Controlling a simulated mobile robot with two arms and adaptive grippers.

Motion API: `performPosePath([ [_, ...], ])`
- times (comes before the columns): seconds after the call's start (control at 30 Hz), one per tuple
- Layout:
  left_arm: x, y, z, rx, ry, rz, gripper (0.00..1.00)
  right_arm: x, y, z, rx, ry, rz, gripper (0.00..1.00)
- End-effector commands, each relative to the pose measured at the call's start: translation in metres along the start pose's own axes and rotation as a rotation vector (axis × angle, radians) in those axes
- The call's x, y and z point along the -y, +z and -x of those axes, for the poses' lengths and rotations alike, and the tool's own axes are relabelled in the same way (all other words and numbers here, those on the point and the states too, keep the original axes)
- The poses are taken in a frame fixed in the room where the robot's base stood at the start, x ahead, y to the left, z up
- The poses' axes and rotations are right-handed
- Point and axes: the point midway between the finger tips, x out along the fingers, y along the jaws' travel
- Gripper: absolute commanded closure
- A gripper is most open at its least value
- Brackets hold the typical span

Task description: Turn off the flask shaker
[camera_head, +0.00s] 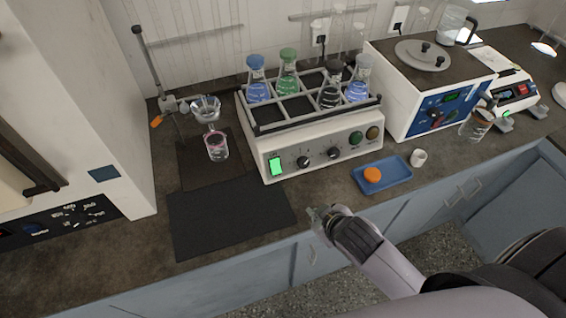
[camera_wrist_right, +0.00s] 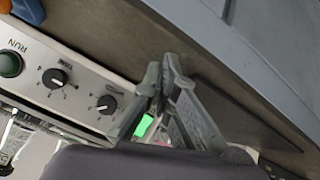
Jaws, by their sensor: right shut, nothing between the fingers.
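The flask shaker (camera_head: 310,150) stands on the counter, a cream box with several stoppered flasks in the rack on top. Its front carries a lit green rocker switch (camera_head: 276,166) at the left end, two black knobs and round buttons at the right. My right gripper (camera_head: 316,215) is shut and empty, in front of and below the switch, apart from the panel. In the right wrist view the switch (camera_wrist_right: 143,126) shows green, partly hidden behind the fingers (camera_wrist_right: 165,75). My left gripper is not in view.
A dark mat (camera_head: 230,215) lies on the counter left of my right gripper. A blue tray (camera_head: 395,177) with an orange cap and a small white cup (camera_head: 418,158) are to the right. A stand with a funnel over a beaker (camera_head: 217,148) is left of the shaker.

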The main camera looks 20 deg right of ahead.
Motion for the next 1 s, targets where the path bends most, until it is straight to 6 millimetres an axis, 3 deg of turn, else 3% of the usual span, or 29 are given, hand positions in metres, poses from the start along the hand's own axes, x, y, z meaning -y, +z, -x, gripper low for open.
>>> performPosePath([
  [0.3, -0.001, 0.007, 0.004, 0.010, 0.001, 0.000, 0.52, -0.024, -0.108, 0.003, -0.429, 0.052, 0.338, 1.00],
  [0.4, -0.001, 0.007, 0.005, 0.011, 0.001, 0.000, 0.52, -0.025, -0.135, 0.012, -0.571, 0.036, 0.484, 1.00],
  [0.5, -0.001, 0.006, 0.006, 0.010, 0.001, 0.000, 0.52, -0.025, -0.150, 0.022, -0.686, -0.002, 0.634, 1.00],
  [0.67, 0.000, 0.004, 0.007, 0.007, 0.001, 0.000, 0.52, -0.031, -0.147, 0.036, -0.801, -0.099, 0.873, 1.00],
  [1.0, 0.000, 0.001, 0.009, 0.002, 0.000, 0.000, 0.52, -0.064, -0.101, 0.058, -0.811, -0.306, 1.165, 1.00],
])
